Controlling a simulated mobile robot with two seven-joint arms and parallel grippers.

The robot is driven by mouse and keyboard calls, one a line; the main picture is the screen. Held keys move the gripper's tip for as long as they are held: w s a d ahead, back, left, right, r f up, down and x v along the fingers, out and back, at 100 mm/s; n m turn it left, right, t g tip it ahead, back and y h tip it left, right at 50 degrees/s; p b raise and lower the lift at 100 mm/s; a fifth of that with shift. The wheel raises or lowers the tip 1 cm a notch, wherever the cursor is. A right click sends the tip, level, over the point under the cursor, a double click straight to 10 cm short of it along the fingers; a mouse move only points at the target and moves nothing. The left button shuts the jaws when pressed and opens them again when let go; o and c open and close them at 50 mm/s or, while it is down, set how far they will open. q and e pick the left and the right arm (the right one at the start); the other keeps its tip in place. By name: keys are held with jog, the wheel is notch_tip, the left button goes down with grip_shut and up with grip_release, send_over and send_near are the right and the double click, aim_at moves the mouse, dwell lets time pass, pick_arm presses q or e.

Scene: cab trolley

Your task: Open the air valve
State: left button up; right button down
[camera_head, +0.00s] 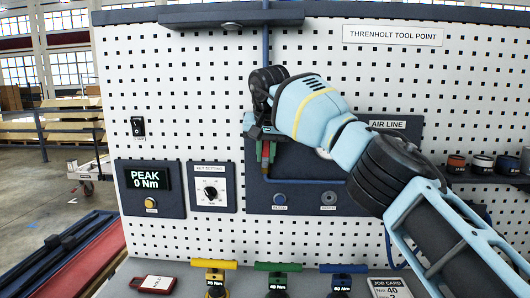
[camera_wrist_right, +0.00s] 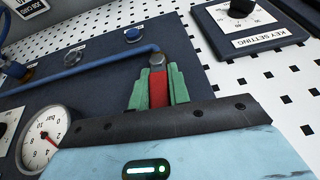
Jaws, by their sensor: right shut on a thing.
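The air valve's red handle (camera_wrist_right: 158,88) shows in the wrist view between the two green fingers of my right gripper (camera_wrist_right: 159,92), which are shut on it. A metal nut sits at the handle's end, beside a blue pipe (camera_wrist_right: 85,72). In the head view my right gripper (camera_head: 265,150) is at the left part of the dark AIR LINE panel (camera_head: 262,198), with a bit of the red handle showing between its fingers. The wrist hides much of the valve and panel there. A round pressure gauge (camera_wrist_right: 42,138) shows at the left of the wrist view. My left gripper is out of view.
A key setting dial (camera_head: 210,193) and a PEAK display (camera_head: 149,178) are left of the panel. Coloured T-handle tools (camera_head: 278,268) and a job card (camera_head: 390,288) stand below. A small shelf with rolls (camera_head: 482,163) is at the right. The pegboard's left part is mostly clear.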

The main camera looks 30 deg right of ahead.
aim_at(265, 143)
jog(key=shift+g+h, duration=0.3)
jog(key=shift+h, duration=0.1)
jog(key=c, duration=1.3)
grip_release()
jog(key=shift+w, duration=0.1)
jog(key=shift+v, duration=3.95)
jog(key=shift+f, duration=0.1)
